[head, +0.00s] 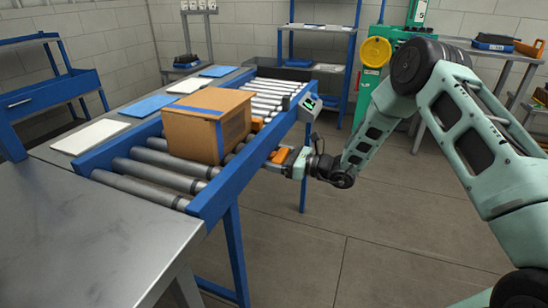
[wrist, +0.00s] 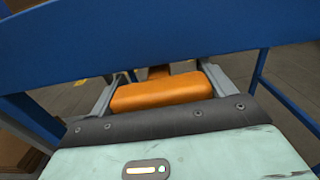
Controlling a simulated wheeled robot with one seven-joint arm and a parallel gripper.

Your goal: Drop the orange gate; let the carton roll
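The brown carton (head: 205,125), with a blue stripe on top, sits upright on the rollers of the conveyor (head: 222,195). A small orange part (head: 257,124), apparently the gate, shows at the carton's far right side, mostly hidden by the carton and rail. An orange handle (head: 280,155) sticks out beside the blue side rail; it also shows in the wrist view (wrist: 162,93), with a stem running toward the rail. My gripper (head: 289,160) is at this handle, outside the rail. In the wrist view its fingers (wrist: 161,80) flank the handle, with no clear gap at either end.
Empty rollers (head: 275,95) lie beyond the carton. A steel table (head: 75,235) adjoins at the left. Blue conveyor legs (head: 237,255) stand below.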

